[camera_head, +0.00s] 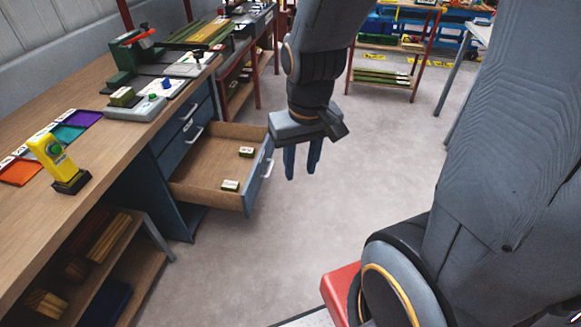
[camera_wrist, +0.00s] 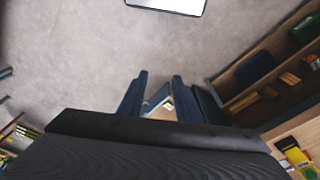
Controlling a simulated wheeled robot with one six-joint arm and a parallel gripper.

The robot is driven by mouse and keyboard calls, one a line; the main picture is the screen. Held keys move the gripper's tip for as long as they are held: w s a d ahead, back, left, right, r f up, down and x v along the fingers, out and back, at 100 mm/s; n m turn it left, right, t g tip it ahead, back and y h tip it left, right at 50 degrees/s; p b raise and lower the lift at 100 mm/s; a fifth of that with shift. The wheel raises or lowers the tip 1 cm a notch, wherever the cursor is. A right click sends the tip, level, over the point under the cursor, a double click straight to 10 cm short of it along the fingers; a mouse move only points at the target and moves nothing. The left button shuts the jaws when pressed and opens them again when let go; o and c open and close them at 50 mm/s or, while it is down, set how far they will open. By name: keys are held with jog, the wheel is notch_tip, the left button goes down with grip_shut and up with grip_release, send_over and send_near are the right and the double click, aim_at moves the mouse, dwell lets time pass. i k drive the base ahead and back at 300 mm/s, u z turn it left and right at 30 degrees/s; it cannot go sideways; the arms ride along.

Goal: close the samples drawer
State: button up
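The open drawer (camera_head: 205,163) sticks out from the blue cabinet under the workbench, with a wooden inside and a blue-grey front. Its pale bar handle (camera_head: 268,168) is on the front. Two small labelled blocks lie in it, one near the front (camera_head: 230,185) and one farther back (camera_head: 247,152). My gripper (camera_head: 302,174) points down in the head view, to the right of the drawer front and apart from it in the picture. Its two fingers are spread with nothing between them. In the wrist view the gripper (camera_wrist: 160,82) shows part of the drawer beyond the fingers.
Closed drawers with handles (camera_head: 193,134) sit beside the open one. The workbench (camera_head: 125,150) carries a yellow device (camera_head: 58,165), coloured mats and small instruments. A low shelf (camera_head: 110,265) holds wooden pieces. The grey floor (camera_head: 370,160) right of the drawer is clear.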

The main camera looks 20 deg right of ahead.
aim_at(213, 157)
jog(key=z, duration=0.05)
jog(key=i, duration=0.95)
jog(key=u, duration=0.05)
jog(key=k, duration=0.45)
jog(key=u, duration=0.6)
jog(key=i, duration=0.75)
jog(key=z, duration=0.55)
